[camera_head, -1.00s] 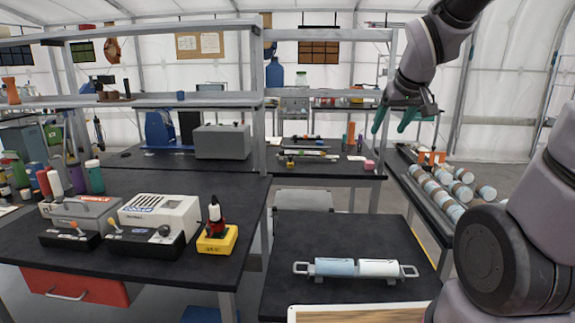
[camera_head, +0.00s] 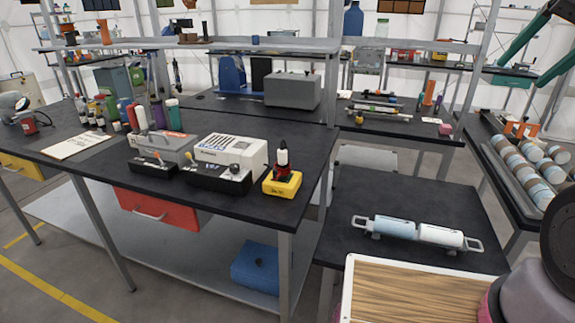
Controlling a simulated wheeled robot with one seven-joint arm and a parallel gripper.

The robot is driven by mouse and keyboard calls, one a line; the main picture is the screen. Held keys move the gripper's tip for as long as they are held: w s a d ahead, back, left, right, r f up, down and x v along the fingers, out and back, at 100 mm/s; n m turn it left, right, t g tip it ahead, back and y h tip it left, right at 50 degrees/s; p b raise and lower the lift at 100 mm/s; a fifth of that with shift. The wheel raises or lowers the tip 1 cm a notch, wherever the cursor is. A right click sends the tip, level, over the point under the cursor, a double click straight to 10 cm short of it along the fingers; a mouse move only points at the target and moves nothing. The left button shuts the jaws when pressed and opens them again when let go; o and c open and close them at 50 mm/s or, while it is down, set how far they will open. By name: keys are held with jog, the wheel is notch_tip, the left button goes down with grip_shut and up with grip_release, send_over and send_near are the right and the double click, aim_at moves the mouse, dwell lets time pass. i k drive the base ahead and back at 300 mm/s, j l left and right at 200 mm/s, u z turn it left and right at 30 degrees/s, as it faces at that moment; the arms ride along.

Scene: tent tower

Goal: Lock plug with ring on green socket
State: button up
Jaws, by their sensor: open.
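My gripper (camera_head: 519,72) shows at the upper right edge, its two green fingers spread apart and empty, raised in the air. It is far from the left table. I cannot clearly make out a plug with a ring or a green socket. A small yellow-based fixture (camera_head: 282,186) stands upright at the left table's front right corner, with a dark and red middle and a white top. I cannot tell whether it is part of the plug set.
A white box (camera_head: 231,150) and a grey box (camera_head: 162,147) stand on the black left table (camera_head: 240,203). A two-handled cylinder (camera_head: 418,231) lies on the lower black table (camera_head: 400,192). A wooden-topped board (camera_head: 420,290) is nearest. Several cylinders fill the right rack (camera_head: 530,165).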

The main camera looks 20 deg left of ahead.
aim_at(280, 169)
jog(key=i+j+u, duration=0.1)
jog(key=j+u, duration=0.15)
jog(key=u, duration=0.25)
jog(key=i+j+u, duration=0.1)
jog(key=u, duration=0.4)
jog(key=i+j, duration=0.05)
jog(key=j, duration=0.05)
